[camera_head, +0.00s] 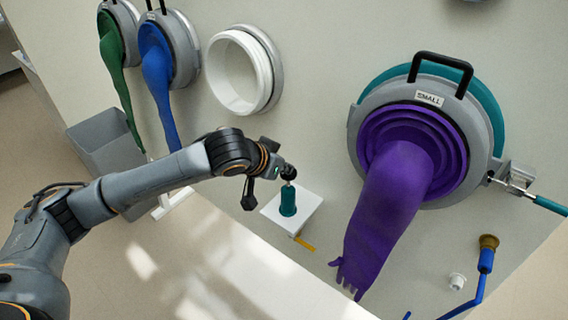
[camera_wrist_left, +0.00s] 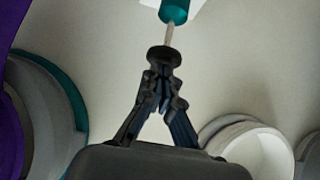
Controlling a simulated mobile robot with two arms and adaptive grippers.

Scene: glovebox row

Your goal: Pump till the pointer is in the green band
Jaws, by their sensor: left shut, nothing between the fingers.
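The hand pump has a teal body (camera_head: 288,201) standing on a white plate (camera_head: 306,213), with a thin rod and a dark knob (camera_head: 289,173) on top. In the left wrist view the knob (camera_wrist_left: 165,56) sits right at my left fingertips, with the bare rod and the teal body (camera_wrist_left: 174,11) beyond it. My left gripper (camera_head: 279,170) is shut with nothing between its fingers; its tips (camera_wrist_left: 162,78) meet or nearly meet the knob, contact being hard to tell. No gauge face, pointer or green band can be made out. My right gripper is out of view.
A purple glove (camera_head: 388,215) hangs from a large port on the right. Green (camera_head: 112,70) and blue (camera_head: 158,85) gloves hang at upper left beside an open white port ring (camera_head: 240,72). A grey bin (camera_head: 105,150) stands left. A blue pipe (camera_head: 478,285) is at lower right.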

